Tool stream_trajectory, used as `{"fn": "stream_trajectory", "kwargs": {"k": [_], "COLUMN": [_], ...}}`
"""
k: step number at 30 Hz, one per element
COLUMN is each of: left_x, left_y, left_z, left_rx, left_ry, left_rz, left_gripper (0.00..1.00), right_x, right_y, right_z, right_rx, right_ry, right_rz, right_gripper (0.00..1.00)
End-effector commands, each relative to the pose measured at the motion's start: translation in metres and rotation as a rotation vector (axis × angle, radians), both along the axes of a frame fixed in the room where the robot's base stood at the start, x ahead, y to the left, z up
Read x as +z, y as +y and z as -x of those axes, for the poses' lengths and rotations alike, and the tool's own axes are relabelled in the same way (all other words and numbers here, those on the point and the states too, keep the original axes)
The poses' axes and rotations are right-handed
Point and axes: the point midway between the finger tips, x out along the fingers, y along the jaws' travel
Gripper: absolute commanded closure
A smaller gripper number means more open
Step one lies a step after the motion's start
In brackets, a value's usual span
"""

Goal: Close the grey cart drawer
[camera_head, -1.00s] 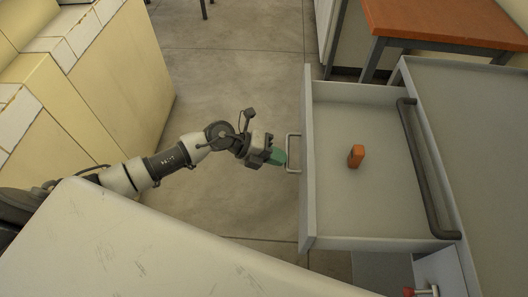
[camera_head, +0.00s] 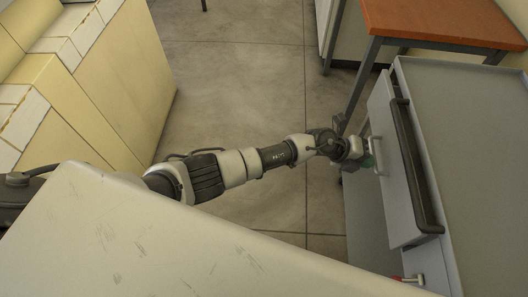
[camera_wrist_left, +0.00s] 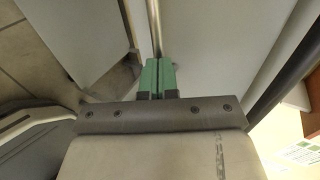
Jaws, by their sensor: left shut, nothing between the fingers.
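The grey cart drawer (camera_head: 400,208) is nearly in under the cart top, its front panel close to the dark cart rail; its inside is hidden. My left gripper (camera_head: 371,158) is at the drawer's front, by the metal handle (camera_head: 380,156), partly hidden by its own wrist. In the left wrist view, the green fingers (camera_wrist_left: 159,66) are together with nothing between them. The handle bar (camera_wrist_left: 155,25) lies just beyond their tips, against the pale drawer panel (camera_wrist_left: 205,35); I cannot tell whether they touch. My right gripper is not in view.
The grey cart top (camera_head: 470,150) is bare, with a dark rail (camera_head: 415,165) along its edge. An orange table (camera_head: 440,22) stands behind. A white surface (camera_head: 140,235) lies below my arm. Yellow cabinets (camera_head: 110,80) stand at left; open floor (camera_head: 230,70) lies between.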

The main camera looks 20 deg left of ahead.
Motion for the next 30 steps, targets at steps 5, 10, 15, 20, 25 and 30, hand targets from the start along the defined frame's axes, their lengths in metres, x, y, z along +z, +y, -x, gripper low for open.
{"fn": "stream_trajectory", "kwargs": {"k": [5, 10, 15, 20, 25, 30], "left_x": [-0.001, 0.000, 0.000, 0.001, 0.002, 0.003], "left_y": [-0.023, -0.032, -0.036, -0.036, -0.037, -0.037], "left_z": [-0.006, -0.010, -0.010, -0.010, -0.010, -0.010], "left_rx": [0.000, 0.000, 0.001, 0.001, 0.001, 0.001], "left_ry": [0.000, -0.001, -0.001, -0.002, -0.002, -0.003], "left_rz": [0.000, 0.000, 0.002, 0.004, 0.006, 0.008], "left_gripper": [1.00, 1.00, 1.00, 1.00, 1.00, 1.00], "right_x": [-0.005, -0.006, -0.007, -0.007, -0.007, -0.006], "right_y": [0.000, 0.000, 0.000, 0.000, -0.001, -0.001], "right_z": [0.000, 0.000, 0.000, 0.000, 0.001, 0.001], "right_rx": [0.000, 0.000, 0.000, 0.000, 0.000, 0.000], "right_ry": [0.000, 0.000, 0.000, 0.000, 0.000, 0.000], "right_rz": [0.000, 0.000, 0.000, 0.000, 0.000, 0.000], "right_gripper": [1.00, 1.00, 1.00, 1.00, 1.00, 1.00]}}
